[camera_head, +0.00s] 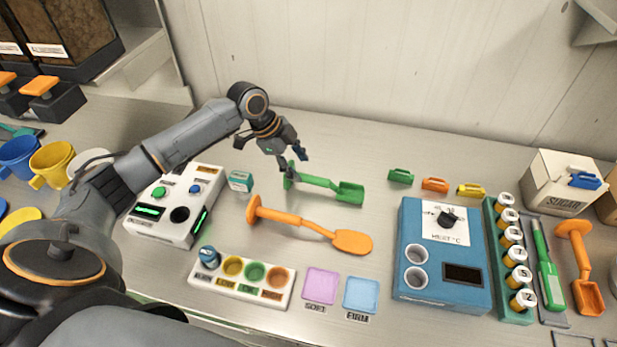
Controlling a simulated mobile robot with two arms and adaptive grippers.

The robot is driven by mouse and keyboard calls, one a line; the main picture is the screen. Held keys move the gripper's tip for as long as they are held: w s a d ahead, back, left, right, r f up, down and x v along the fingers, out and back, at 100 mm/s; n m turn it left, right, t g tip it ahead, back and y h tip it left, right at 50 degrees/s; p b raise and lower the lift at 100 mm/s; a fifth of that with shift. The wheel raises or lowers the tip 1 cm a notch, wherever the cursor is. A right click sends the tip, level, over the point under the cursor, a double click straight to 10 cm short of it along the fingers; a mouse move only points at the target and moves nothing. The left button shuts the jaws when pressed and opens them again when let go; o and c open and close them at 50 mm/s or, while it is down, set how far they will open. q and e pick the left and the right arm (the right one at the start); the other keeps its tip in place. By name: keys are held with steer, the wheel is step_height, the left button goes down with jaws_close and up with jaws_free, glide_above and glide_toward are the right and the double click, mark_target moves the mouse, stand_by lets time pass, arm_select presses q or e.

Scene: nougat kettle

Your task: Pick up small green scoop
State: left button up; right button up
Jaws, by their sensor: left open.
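The small green scoop (322,184) lies on the metal counter, its handle end at the left and its square scoop end at the right. My left gripper (294,166) is open, with its fingers pointing down at the handle end of the scoop. One finger overlaps the handle in the picture; I cannot tell whether it touches. My right gripper is not in view.
An orange spatula (308,227) lies just in front of the green scoop. A white button box (172,207) stands at the left, a blue machine (441,254) at the right. Small green, orange and yellow pieces (435,185) lie behind that machine. The counter behind the scoop is clear.

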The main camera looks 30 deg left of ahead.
mark_target(305, 176)
arm_select(q)
steer(key=shift+d+f, duration=0.25)
steer(key=shift+f, duration=0.25)
steer(key=p+x, duration=0.2)
steer(key=x, duration=0.2)
steer(key=shift+w+f, duration=0.1)
steer(key=shift+f, duration=0.15)
steer(key=shift+d+f, duration=0.1)
steer(key=shift+f, duration=0.1)
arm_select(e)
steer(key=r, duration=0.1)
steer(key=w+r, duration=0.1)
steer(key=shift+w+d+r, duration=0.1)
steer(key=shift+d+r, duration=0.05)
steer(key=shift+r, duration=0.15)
arm_select(q)
jaws_close()
